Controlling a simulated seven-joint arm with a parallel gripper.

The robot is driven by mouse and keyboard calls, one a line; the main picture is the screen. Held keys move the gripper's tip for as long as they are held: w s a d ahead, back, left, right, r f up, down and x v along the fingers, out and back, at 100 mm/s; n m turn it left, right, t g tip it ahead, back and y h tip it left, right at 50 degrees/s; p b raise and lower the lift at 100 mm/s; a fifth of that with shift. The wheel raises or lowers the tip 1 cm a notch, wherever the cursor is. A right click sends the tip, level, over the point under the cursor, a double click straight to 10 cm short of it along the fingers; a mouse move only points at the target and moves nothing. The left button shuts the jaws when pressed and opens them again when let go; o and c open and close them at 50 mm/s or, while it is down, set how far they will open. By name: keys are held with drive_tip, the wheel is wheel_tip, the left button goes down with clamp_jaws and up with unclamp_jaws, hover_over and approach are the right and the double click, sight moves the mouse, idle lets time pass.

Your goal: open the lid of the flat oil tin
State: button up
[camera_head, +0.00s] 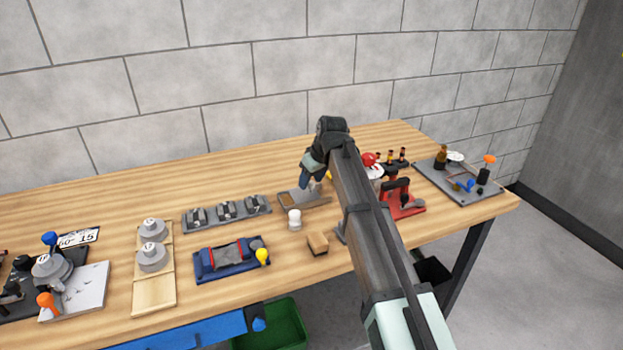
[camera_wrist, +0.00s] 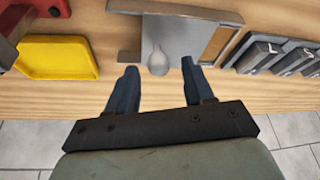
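I cannot tell for sure which thing is the flat oil tin, and no lid can be made out. A shallow yellow tin or tray (camera_wrist: 55,57) with a raised rim lies at the left in the wrist view. In the head view my arm mostly hides that area. My gripper (camera_head: 308,182) hangs over the back middle of the bench. In the wrist view my gripper (camera_wrist: 159,66) is open, its two blue fingers apart. A pale bulb-shaped thing (camera_wrist: 158,61) shows at the gap between the fingertips. I see no contact with it.
A grey plate with a brown panel (camera_wrist: 208,40) lies beyond the fingers. Grey clamp blocks (camera_head: 227,211) stand to the left in the head view. A white knob (camera_head: 294,219) and wooden block (camera_head: 318,243) stand nearer. A red device (camera_head: 402,200) stands right of my arm.

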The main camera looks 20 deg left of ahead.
drive_tip(key=shift+r, duration=0.1)
drive_tip(key=v, duration=1.3)
drive_tip(key=shift+r, duration=0.3)
drive_tip(key=shift+s+d, duration=0.1)
drive_tip(key=shift+d, duration=0.05)
hover_over(306, 196)
drive_tip(key=w+a+n+h, duration=0.2)
drive_tip(key=w+a, duration=0.1)
drive_tip(key=d+f+n, duration=0.1)
drive_tip(key=f, duration=0.3)
drive_tip(key=d+f+n+g+h, duration=0.1)
drive_tip(key=f+n, duration=0.1)
drive_tip(key=f, duration=0.2)
drive_tip(key=d+f+n+g+h, duration=0.1)
drive_tip(key=f+n, duration=0.1)
drive_tip(key=f, duration=0.2)
drive_tip(key=shift+s+d+f, duration=0.1)
drive_tip(key=shift+s+f, duration=0.25)
drive_tip(key=shift+f, duration=0.05)
